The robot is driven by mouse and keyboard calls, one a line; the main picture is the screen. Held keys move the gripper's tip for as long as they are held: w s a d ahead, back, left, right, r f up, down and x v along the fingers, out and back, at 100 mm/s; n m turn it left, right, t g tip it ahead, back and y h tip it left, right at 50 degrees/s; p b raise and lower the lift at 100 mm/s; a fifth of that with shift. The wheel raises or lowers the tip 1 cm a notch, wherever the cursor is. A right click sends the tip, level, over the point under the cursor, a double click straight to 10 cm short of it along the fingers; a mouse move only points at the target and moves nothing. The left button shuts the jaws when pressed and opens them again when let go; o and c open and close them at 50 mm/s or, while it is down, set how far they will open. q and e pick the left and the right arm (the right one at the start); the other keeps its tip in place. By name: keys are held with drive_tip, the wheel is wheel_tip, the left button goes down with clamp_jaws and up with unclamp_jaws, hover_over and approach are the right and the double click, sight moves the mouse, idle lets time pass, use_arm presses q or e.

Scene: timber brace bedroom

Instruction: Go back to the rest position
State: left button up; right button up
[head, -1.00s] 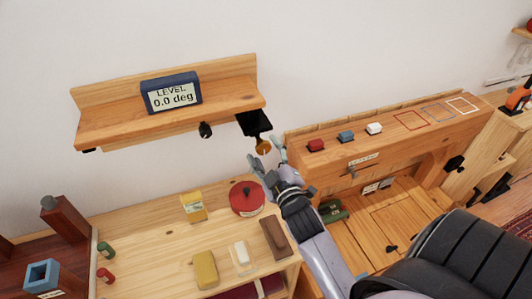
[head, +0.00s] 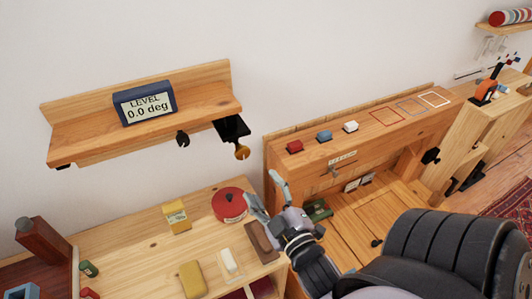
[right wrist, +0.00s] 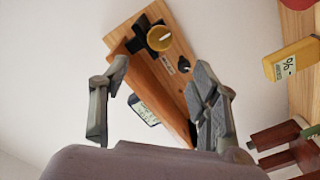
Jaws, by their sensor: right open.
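My right gripper (head: 268,203) is open and empty in the head view. It is in front of the wooden bench, near a red round tin (head: 229,204) and a brown block (head: 262,240), below and right of the wall shelf. In the right wrist view its two fingers (right wrist: 158,105) stand apart, with the underside of the shelf (right wrist: 165,75) seen beyond them. The shelf (head: 205,110) carries a blue level display (head: 145,103) reading 0.0 deg. A black bracket with a brass knob (head: 242,152) hangs at its right end. My left gripper is not in view.
The low table (head: 140,232) holds a yellow box (head: 176,216), a yellow block (head: 192,279) and a white block (head: 229,261). A clamp with orange parts (head: 485,92) is at right.

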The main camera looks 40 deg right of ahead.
drive_tip(key=shift+s, duration=0.15)
idle(0.5)
drive_tip(key=s+a+f+m+g+y, duration=0.2)
drive_tip(key=a+f+m+g, duration=0.2)
drive_tip(key=f+g, duration=0.45)
drive_tip(key=s+a+f+g+y, duration=0.2)
drive_tip(key=s+a+f+g, duration=0.25)
drive_tip(key=s+f, duration=0.4)
drive_tip(key=s+f+g+b, duration=0.1)
drive_tip(key=s+f+b, duration=0.1)
drive_tip(key=f, duration=1.3)
drive_tip(key=s+f+g+b, duration=0.1)
drive_tip(key=s+f+b, duration=0.1)
drive_tip(key=f, duration=1.2)
drive_tip(key=s+d+f+g+b, duration=0.1)
drive_tip(key=s+d+f+b, duration=0.1)
drive_tip(key=s+f, duration=1.4)
drive_tip(key=shift+s+d+f+g, duration=0.15)
drive_tip(key=shift+d+f+g, duration=0.25)
drive_tip(key=shift+f, duration=0.45)
